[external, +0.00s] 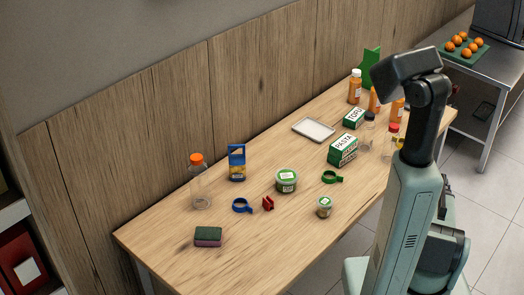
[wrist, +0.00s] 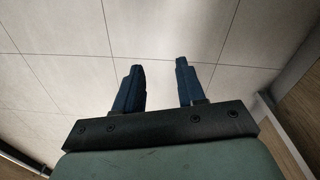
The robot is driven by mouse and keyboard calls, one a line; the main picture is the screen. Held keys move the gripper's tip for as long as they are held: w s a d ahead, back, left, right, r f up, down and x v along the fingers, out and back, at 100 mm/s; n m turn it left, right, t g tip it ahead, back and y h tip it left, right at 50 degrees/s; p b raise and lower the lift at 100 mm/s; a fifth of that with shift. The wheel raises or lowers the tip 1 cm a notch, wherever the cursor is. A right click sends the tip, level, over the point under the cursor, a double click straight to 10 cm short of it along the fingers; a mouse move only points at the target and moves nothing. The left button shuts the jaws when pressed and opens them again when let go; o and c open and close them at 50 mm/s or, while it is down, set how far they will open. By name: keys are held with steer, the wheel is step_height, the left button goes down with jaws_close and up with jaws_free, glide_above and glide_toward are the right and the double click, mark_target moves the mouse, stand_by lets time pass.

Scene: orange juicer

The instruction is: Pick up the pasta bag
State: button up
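A green and white box lettered PASTA (external: 343,149) stands on the wooden table, right of the middle in the external view. A small upright blue bag with a yellow lower part (external: 237,162) stands farther left; its lettering is too small to read. I cannot tell for sure which is the pasta bag. My gripper (wrist: 160,68) is open and empty in the wrist view, with its two dark blue fingers apart over pale floor tiles. Neither pack shows in the wrist view. In the external view I cannot make out the fingers.
Around the packs stand a clear bottle with an orange cap (external: 200,188), a green-lidded tub (external: 286,181), a small jar (external: 324,207) and a tray (external: 313,129). A TOFU box (external: 354,118) and several bottles crowd the right end. The table's near left part is mostly clear beyond a sponge (external: 208,237).

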steer(key=w+d+r+m+t+h, duration=0.2)
steer(key=w+d+r, duration=0.1)
steer(key=d+r, duration=0.85)
steer(key=w+d+r+m+t+h, duration=0.1)
steer(key=w+d+r+m, duration=0.15)
steer(key=d+r, duration=0.85)
steer(key=w+d+r+m+t, duration=0.2)
steer(key=w+d+r, duration=0.2)
steer(key=r, duration=0.1)
steer(key=w+a+r+m+t+y, duration=0.1)
steer(key=w+a+r+t+y, duration=0.2)
steer(key=a+r, duration=0.5)
steer(key=w+a+r+m+y, duration=0.1)
steer(key=w+a+r+y, duration=0.25)
steer(key=a, duration=0.75)
steer(key=w+a+r+m+t+y, duration=0.15)
steer(key=w+a+r, duration=0.3)
steer(key=a, duration=0.55)
steer(key=w+a+r+y, duration=0.2)
steer(key=a+y, duration=0.3)
steer(key=a, duration=0.9)
steer(key=m+g+y, duration=0.2)
steer(key=g+y, duration=0.7)
steer(key=g, duration=0.1)
glide_toward(242, 145)
steer(key=shift+t, duration=0.25)
steer(key=a, duration=1.2)
